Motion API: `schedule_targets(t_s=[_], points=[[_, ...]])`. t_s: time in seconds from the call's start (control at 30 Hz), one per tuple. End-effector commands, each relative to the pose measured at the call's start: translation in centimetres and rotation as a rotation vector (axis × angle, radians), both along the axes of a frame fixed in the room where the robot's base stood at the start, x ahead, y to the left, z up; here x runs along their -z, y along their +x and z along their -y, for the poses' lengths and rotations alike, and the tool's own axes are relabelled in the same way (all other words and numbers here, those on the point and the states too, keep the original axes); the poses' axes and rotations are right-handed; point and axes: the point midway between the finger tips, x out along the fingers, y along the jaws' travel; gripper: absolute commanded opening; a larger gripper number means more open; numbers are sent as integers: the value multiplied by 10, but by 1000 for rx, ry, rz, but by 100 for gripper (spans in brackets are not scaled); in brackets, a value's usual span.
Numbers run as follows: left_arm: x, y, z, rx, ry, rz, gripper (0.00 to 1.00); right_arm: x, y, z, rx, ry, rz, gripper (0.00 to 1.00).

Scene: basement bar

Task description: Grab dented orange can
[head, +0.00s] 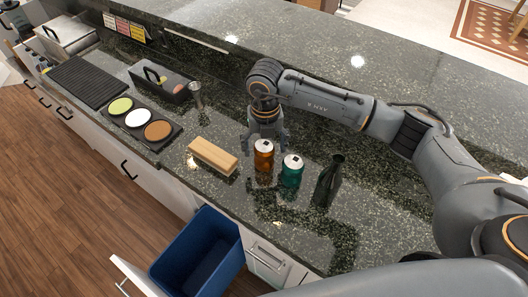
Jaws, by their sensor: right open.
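The orange can (263,156) stands upright on the dark granite counter, with a pale top. I cannot make out a dent at this size. My right gripper (265,139) points down just behind the can, its fingers spread to either side. The can hides part of the gripper, and I cannot tell whether they touch. My left gripper does not show.
A green can (291,172) and a dark bottle (327,182) stand right of the orange can. A wooden block (212,156) lies to its left. A blue bin (198,255) sits in an open drawer below the counter edge.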

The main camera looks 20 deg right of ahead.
Motion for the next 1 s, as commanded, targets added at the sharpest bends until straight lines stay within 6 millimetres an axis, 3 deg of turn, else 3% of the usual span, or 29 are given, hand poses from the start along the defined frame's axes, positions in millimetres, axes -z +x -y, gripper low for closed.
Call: schedule_targets(t_s=[0.03, 0.2, 0.47, 0.5, 0.7, 1.0], points=[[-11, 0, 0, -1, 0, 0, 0, 4, 1, -2, 1, 0, -6, 79], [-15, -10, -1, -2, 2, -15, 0, 28, 2, -2, 0, 0, -3, 79], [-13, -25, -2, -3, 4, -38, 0, 33, 3, -2, -1, 1, 0, 79], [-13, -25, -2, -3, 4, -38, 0, 33, 3, -2, -1, 1, 0, 77], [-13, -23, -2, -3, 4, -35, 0, 33, 3, -2, -1, 1, 0, 37], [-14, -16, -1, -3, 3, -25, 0, 33, 3, -2, 0, 1, 0, 37]])
